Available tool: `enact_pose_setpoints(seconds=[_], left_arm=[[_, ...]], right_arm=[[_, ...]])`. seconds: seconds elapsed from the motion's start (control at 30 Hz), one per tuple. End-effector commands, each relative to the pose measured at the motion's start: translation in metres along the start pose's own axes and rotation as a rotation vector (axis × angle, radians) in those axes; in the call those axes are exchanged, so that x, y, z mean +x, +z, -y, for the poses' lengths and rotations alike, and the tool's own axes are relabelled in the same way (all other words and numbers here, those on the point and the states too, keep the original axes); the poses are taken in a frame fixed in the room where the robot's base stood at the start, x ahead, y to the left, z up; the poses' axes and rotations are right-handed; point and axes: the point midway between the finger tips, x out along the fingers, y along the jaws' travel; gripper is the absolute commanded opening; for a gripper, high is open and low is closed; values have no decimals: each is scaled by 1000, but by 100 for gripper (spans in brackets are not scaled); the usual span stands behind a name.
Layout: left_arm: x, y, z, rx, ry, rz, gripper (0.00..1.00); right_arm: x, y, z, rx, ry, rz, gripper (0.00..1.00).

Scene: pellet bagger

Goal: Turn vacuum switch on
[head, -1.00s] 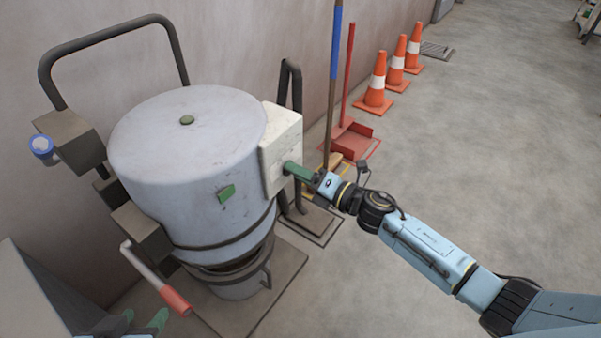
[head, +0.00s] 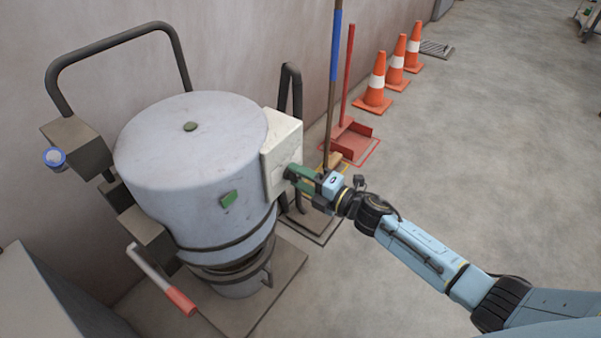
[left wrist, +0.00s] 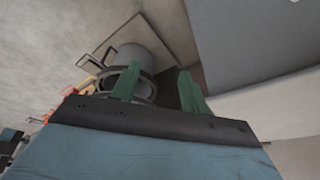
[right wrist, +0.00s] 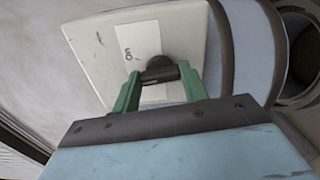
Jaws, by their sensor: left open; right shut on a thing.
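The vacuum switch is a dark round knob (right wrist: 160,72) on a pale switch box (head: 283,150) at the right side of the grey vacuum drum (head: 190,150). A white label with "ON" lettering lies behind the knob in the right wrist view. My right gripper (right wrist: 160,80) has its green fingers on both sides of the knob and is shut on it. It also shows at the box in the head view (head: 292,174), where the knob is mostly hidden. My left gripper (left wrist: 158,85) is open and empty, its fingers apart; it is outside the head view.
A red-handled lever (head: 180,300) sticks out at the drum's lower left. A broom (head: 334,60), a red dustpan (head: 352,138) and orange cones (head: 376,85) stand along the wall. A grey surface (head: 35,295) is at lower left.

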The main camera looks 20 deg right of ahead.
Motion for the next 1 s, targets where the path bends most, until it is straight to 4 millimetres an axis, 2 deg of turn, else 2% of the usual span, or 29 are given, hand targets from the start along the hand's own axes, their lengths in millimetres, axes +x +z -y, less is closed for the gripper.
enact_pose_setpoints(seconds=[0.3,0.5,0.7,1.0], left_arm=[[47,9,13,12,-24,33,45],[69,18,21,16,-36,47,45],[84,26,26,19,-44,57,45],[94,32,31,21,-50,63,45]], right_arm=[[0,1,-2,285,-1,1,21],[0,1,-1,443,-1,2,21],[0,1,0,556,-1,2,21],[0,1,1,640,0,2,21]])
